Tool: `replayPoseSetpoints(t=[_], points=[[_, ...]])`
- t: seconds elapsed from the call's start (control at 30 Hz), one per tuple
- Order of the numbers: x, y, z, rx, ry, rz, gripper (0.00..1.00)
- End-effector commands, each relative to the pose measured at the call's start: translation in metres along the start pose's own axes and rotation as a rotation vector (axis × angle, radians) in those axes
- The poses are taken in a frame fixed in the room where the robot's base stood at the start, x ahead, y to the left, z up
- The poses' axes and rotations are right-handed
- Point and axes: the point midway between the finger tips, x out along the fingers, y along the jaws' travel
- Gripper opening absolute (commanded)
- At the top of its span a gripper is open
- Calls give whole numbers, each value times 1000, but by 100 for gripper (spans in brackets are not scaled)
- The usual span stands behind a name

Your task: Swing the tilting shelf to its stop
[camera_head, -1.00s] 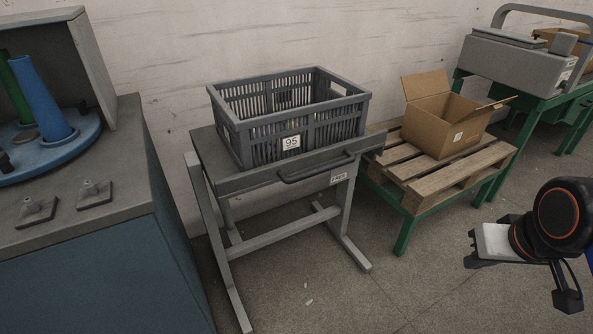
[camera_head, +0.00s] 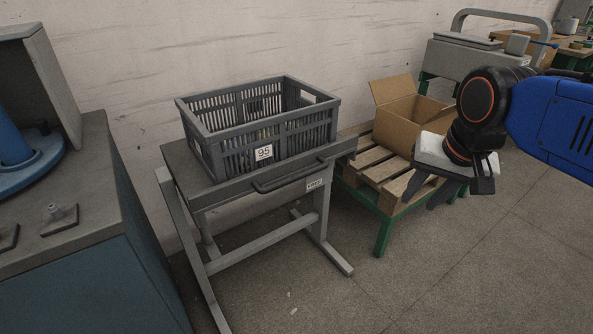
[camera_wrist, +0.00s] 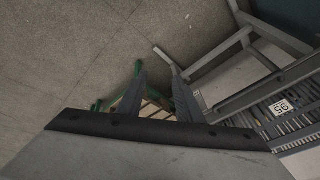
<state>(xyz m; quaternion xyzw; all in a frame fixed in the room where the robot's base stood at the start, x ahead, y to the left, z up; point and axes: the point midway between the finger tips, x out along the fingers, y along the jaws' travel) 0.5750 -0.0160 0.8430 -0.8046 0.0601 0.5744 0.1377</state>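The tilting shelf (camera_head: 240,189) is a grey panel on a grey metal stand, with a dark bar handle (camera_head: 290,177) along its front edge. The shelf looks close to level with a slight tilt in the picture. A grey slatted crate (camera_head: 318,126) labelled 95 stands on it, and the crate also shows at the right of the wrist view (camera_wrist: 298,127). My gripper (camera_head: 421,203) is right of the shelf, apart from the handle, in front of the pallet. Its two fingers are spread and empty in the wrist view (camera_wrist: 158,92).
A wooden pallet (camera_head: 367,173) on a green frame with an open cardboard box (camera_head: 393,126) stands right of the shelf. A blue-grey machine cabinet (camera_head: 90,275) is close on the left. The floor (camera_head: 450,270) in front and to the right is clear.

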Motion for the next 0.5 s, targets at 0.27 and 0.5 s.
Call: replayPoseSetpoints(t=[0.27,0.5], points=[[-18,-90,-57,229,-75,-4,33],[-24,-177,-90,431,-134,18,33]])
